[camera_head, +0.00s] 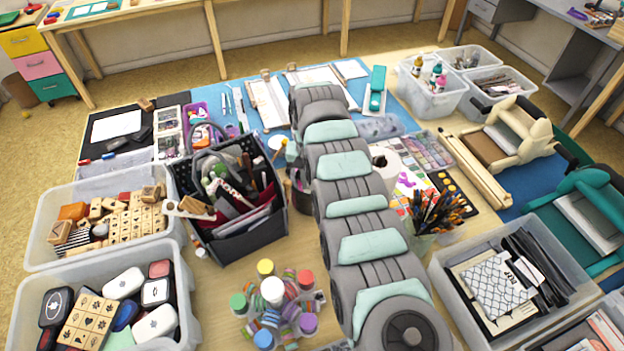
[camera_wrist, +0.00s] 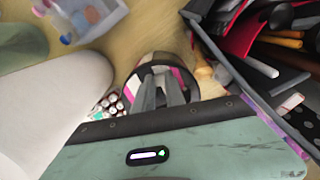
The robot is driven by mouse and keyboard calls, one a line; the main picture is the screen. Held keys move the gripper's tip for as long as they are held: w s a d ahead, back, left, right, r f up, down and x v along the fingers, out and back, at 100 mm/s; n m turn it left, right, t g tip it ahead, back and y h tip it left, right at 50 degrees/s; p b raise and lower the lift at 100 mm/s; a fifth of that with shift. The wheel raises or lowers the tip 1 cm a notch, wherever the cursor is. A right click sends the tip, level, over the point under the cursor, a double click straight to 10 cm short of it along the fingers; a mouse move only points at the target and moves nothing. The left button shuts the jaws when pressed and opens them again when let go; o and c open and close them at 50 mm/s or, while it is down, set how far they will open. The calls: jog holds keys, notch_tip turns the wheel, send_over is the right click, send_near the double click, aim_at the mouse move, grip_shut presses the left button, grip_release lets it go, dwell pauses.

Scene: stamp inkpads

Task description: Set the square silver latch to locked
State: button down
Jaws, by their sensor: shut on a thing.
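In the wrist view, my gripper (camera_wrist: 161,88) shows as grey fingers close together, in front of a round, dark-rimmed thing (camera_wrist: 126,74) with white and magenta inside. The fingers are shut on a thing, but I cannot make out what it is. In the head view my arm reaches up the middle of the picture, and its far end and the gripper are not clearly visible. I cannot pick out the square silver latch in either view, so its setting does not show.
A dark tool caddy (camera_head: 246,241) with pens stands left of my arm. Bins of stamps (camera_head: 190,308) are at the lower left. Several coloured bottles (camera_head: 272,291) stand near the front. A pen cup (camera_head: 423,245) and a paper bin (camera_head: 453,322) are at the right. The table is crowded.

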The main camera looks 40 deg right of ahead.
jog(key=c, duration=1.4)
grip_release()
jog(key=shift+o, duration=0.2)
jog(key=shift+r, duration=0.15)
notch_tip(320, 180, up, 11)
jog(key=p, duration=0.1)
jog(key=shift+f, duration=0.2)
jog(key=shift+p, duration=0.3)
